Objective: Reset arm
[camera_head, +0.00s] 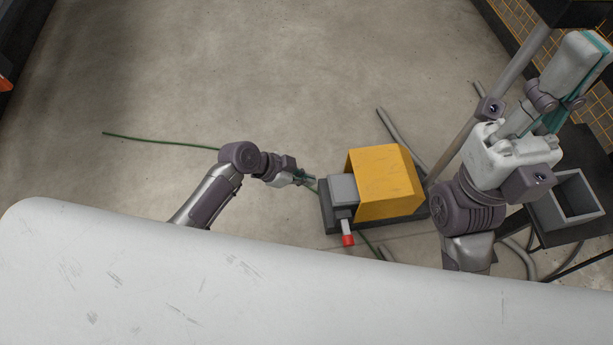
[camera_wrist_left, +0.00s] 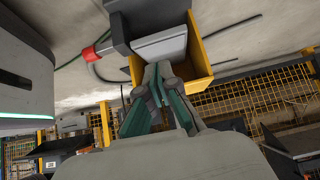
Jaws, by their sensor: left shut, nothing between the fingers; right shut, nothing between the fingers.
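My left gripper (camera_head: 308,180) is at the middle of the head view, just left of a yellow machine (camera_head: 385,183) with a grey block and a red-tipped part. Its fingers are shut and empty. In the left wrist view the closed fingers (camera_wrist_left: 157,75) point toward the yellow machine (camera_wrist_left: 199,48); whether they touch it I cannot tell. My right gripper (camera_head: 575,80) is raised close to the camera at the upper right of the head view. It is shut, with nothing seen in it.
A thin green cable (camera_head: 150,140) runs across the concrete floor. A grey open-topped bin (camera_head: 568,208) stands at the right, near loose grey pipes. Yellow mesh fencing (camera_wrist_left: 250,95) shows in the left wrist view. The floor at the upper left is clear.

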